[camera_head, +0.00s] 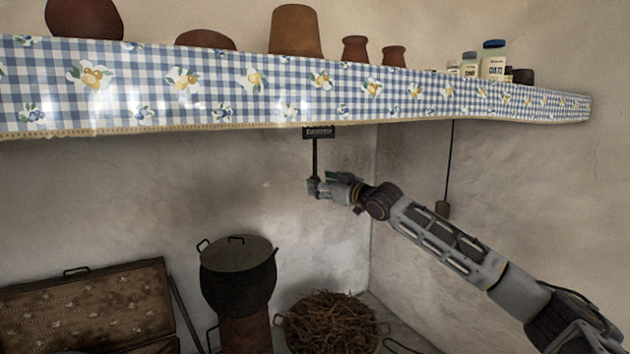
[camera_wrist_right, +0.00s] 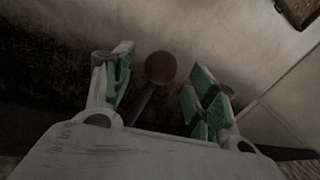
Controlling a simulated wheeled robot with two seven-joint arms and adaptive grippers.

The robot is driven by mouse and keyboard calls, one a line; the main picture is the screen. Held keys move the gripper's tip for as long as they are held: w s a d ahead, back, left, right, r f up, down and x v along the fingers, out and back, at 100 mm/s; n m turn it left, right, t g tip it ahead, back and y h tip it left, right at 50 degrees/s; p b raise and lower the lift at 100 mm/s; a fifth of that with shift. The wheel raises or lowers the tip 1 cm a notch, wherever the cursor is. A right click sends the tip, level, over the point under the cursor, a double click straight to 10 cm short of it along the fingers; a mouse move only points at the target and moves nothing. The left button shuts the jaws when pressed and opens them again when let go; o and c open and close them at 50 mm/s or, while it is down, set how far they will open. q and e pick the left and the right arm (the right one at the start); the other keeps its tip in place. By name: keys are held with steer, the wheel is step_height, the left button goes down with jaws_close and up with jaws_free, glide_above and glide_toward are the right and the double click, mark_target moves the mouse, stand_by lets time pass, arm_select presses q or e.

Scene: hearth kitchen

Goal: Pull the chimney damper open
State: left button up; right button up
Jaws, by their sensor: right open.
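The chimney damper is a dark thin rod (camera_head: 315,155) hanging below a small dark label plate (camera_head: 319,131) under the shelf's cloth edge. In the right wrist view its round brown knob (camera_wrist_right: 161,67) shows between the fingers, with the rod running down from it. My right gripper (camera_head: 320,188) is at the rod's lower end in the head view. In the wrist view the right gripper (camera_wrist_right: 163,92) is open, its green pads on either side of the knob and apart from it. My left gripper is in neither view.
A shelf with a blue checked cloth (camera_head: 150,90) carries clay pots and jars above. A dark lidded pot (camera_head: 238,280), a basket of twigs (camera_head: 332,322) and a patterned box (camera_head: 90,310) stand below.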

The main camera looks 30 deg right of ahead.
steer(key=shift+p+x, duration=0.55)
steer(key=shift+x, duration=1.3)
steer(key=shift+c, duration=0.5)
jaws_close()
